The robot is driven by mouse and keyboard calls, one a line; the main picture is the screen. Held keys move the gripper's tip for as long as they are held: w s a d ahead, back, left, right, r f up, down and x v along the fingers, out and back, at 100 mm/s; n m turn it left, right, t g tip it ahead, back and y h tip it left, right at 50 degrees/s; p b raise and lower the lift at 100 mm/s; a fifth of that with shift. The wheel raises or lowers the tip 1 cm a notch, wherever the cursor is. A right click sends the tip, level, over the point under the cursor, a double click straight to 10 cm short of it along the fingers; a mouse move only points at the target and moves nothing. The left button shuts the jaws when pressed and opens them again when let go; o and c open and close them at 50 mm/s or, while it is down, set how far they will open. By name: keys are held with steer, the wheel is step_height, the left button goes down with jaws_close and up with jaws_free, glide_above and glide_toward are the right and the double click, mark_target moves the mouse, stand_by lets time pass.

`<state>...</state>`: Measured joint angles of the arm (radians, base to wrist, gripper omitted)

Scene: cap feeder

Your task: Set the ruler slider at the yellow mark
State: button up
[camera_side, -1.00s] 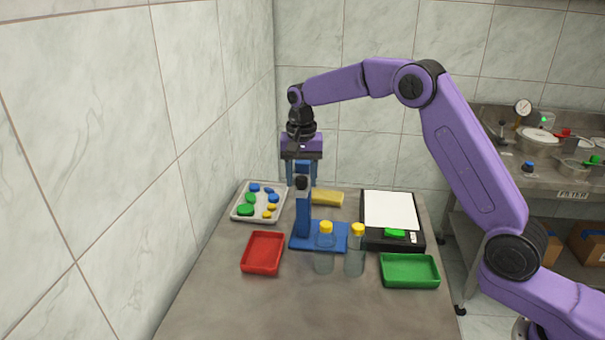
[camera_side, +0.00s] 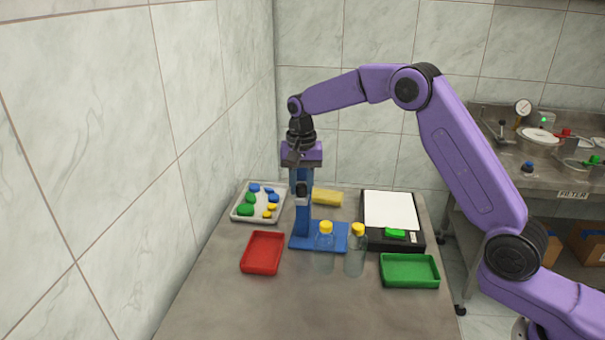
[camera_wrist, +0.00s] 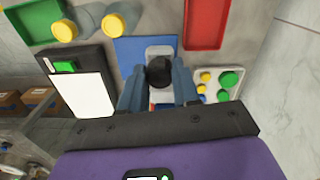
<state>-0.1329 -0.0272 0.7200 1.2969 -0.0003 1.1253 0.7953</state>
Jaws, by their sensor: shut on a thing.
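The ruler stand has a blue upright and a flat blue base (camera_side: 335,236); the base also shows in the wrist view (camera_wrist: 130,52). A grey slider with a black knob (camera_side: 302,189) sits on the upright. In the wrist view the black knob (camera_wrist: 160,71) lies between my two blue-grey fingers. My gripper (camera_side: 302,182) is over the top of the stand, pointing down, shut on the slider. In the wrist view my gripper (camera_wrist: 158,88) flanks the slider on both sides. I cannot make out the yellow mark on the ruler.
Two yellow-capped bottles (camera_side: 355,255) stand just in front of the base. A red tray (camera_side: 262,253) is front left, a green tray (camera_side: 409,271) front right. A black device (camera_side: 377,240) with a white top is right.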

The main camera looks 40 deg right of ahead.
step_height(320, 180, down, 9)
steer(key=shift+r, duration=0.15)
stand_by(1.6)
steer(key=o, duration=0.8)
steer(key=shift+o, duration=0.2)
steer(key=shift+r, duration=4.05)
